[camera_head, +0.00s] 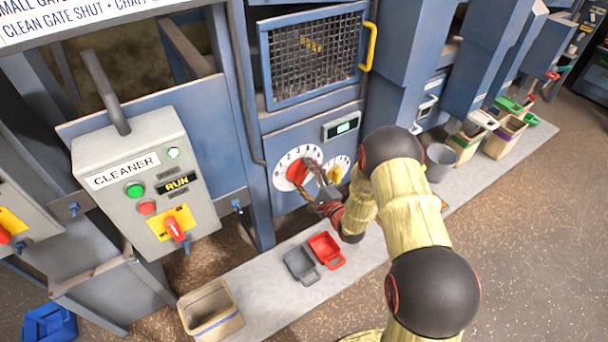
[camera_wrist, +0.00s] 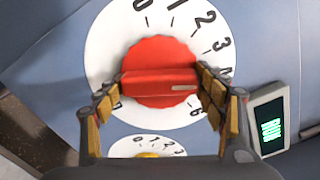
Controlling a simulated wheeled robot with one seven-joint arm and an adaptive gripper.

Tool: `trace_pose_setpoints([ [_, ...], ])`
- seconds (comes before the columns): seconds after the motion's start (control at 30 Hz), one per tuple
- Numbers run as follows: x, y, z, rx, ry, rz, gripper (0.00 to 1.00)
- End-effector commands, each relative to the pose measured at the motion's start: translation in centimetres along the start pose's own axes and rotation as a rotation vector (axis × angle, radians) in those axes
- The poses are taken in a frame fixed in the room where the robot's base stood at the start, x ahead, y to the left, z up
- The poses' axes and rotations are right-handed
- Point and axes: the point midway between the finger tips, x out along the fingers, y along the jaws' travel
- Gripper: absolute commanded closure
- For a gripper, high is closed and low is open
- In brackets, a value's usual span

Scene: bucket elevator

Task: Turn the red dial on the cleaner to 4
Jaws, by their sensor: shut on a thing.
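The red dial (camera_head: 297,173) sits on a white numbered plate on the cleaner's blue front panel. In the wrist view the red dial (camera_wrist: 158,58) carries a raised bar lying nearly level, with a white pointer mark at its right end. My gripper (camera_wrist: 160,90) has its padded fingers at the two ends of this bar and is shut on it; it also shows in the head view (camera_head: 311,178). The numbers 0 to 3 are readable. The right finger partly covers the numeral at the pointer, so the exact reading is hidden.
A smaller yellow dial (camera_head: 338,170) sits close to the red one, with a small green display (camera_head: 344,127) above it. The CLEANER control box (camera_head: 150,185) is at left. A red scoop (camera_head: 326,250) and a grey scoop (camera_head: 300,265) lie on the ledge below.

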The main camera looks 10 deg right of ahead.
Motion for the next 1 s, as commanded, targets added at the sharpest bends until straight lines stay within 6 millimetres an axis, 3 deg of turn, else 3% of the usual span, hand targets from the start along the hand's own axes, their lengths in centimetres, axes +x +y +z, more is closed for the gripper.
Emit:
trace_pose_setpoints([
  [0.03,0.4,-0.8,0.0,-0.006,-0.003,-0.013,0.56],
  [0.23,0.5,-0.8,0.0,-0.007,-0.003,-0.013,0.56],
  [0.27,0.5,-0.8,0.0,-0.007,-0.003,-0.013,0.29],
  [0.53,0.3,-0.5,0.0,-0.006,-0.002,-0.008,0.13],
  [1.0,-0.8,-0.1,-0.1,-0.003,0.002,-0.001,0.12],
])
